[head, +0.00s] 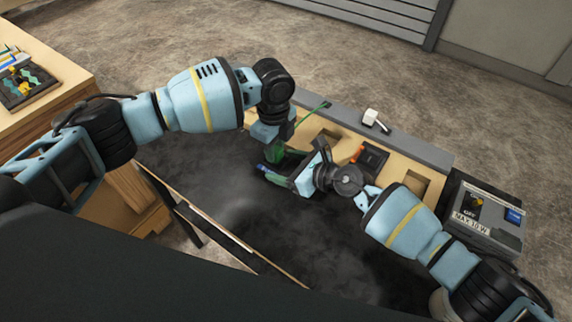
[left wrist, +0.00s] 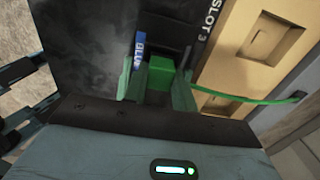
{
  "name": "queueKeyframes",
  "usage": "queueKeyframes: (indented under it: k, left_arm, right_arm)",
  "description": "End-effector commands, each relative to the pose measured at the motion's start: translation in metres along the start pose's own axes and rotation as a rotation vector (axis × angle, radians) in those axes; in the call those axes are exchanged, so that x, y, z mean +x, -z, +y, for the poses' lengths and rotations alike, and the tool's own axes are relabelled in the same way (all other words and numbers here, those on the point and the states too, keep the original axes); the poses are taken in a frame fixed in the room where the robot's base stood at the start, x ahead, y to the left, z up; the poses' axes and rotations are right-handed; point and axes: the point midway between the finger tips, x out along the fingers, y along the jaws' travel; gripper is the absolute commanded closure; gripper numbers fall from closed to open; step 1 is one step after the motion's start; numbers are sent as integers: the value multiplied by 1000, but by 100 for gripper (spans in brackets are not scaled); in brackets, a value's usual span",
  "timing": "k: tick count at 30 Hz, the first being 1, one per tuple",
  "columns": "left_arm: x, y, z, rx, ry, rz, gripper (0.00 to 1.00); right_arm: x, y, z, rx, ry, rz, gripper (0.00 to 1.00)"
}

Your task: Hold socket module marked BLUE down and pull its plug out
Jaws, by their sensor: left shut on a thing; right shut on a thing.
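The dark socket module with the blue BLUE label (left wrist: 140,50) lies at the front edge of the wooden board; the label also shows in the head view (head: 262,168). A green plug (left wrist: 160,73) sits between the fingers of my left gripper (left wrist: 157,92), which is shut on it. In the head view this gripper (head: 276,150) comes down from above. A green cable (left wrist: 255,101) runs from the plug side to the right. My right gripper (head: 280,178) is shut at the module, beside the left one. Whether the plug is still seated is hidden.
The wooden board (head: 310,125) has square recesses, a dark block (head: 373,156) and an orange piece (head: 356,154). A white part (head: 374,119) sits on the grey rear strip. A grey console (head: 485,222) with an OFF knob stands right. A tray (head: 28,87) lies far left.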

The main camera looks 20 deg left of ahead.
Motion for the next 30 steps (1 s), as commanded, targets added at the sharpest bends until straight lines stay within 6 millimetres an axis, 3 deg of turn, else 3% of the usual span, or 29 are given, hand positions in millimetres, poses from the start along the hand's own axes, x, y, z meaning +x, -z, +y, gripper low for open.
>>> queueKeyframes:
  k: [30]
  left_arm:
    - [-26,0,0,0,1,0,96]
  right_arm:
    - [0,5,1,1,-2,8,54]
